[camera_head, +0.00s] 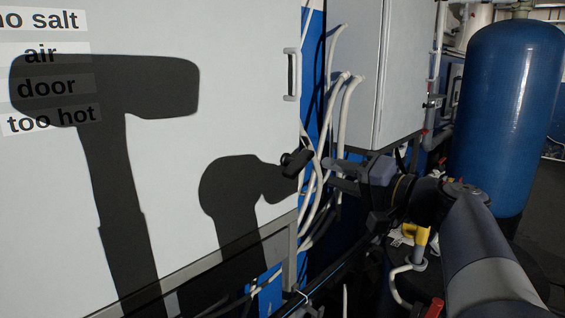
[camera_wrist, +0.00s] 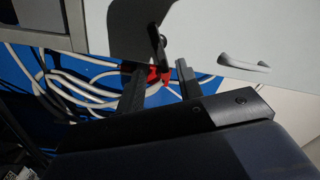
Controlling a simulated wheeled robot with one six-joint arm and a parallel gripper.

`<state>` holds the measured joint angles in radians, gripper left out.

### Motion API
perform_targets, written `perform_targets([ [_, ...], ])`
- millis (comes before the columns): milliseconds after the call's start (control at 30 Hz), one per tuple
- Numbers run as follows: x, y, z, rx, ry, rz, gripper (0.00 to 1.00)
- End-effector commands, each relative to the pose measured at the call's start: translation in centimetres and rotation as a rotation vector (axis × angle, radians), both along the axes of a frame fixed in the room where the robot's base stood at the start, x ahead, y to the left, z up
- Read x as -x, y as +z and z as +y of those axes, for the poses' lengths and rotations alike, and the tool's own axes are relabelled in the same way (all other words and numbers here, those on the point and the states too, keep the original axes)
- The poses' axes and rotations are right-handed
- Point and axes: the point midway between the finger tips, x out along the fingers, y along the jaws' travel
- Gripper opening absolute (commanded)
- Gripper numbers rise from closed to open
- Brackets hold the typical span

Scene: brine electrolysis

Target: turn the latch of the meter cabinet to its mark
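The meter cabinet (camera_head: 235,110) is the large pale panel at left in the head view. Its small black latch (camera_head: 296,162) sits at the right edge, below the white handle, and is tilted. In the wrist view the latch (camera_wrist: 158,45) is a thin dark bar just beyond and between the fingertips. My gripper (camera_head: 328,172) is right of the latch, pointing at it, with a visible gap. In the wrist view its two fingers (camera_wrist: 160,70) stand apart with nothing held. I cannot make out the latch's mark; my arm's shadow darkens the panel around the latch.
A white handle (camera_head: 291,74) is above the latch. White hoses (camera_head: 338,110) hang on the blue wall behind the gripper. A grey cabinet (camera_head: 362,60) and a blue tank (camera_head: 507,110) stand to the right. Red pieces (camera_wrist: 153,76) show behind the fingers.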

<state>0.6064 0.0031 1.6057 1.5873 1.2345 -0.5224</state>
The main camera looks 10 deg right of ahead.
Motion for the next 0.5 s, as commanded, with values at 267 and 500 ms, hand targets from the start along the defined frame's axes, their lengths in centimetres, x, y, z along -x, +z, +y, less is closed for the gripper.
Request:
perform_targets([
  [267, -3.8, 0.1, 3.0, 0.0, 0.005, 0.003, 0.35],
  [500, -6.5, 0.0, 4.9, 0.0, 0.003, 0.003, 0.35],
])
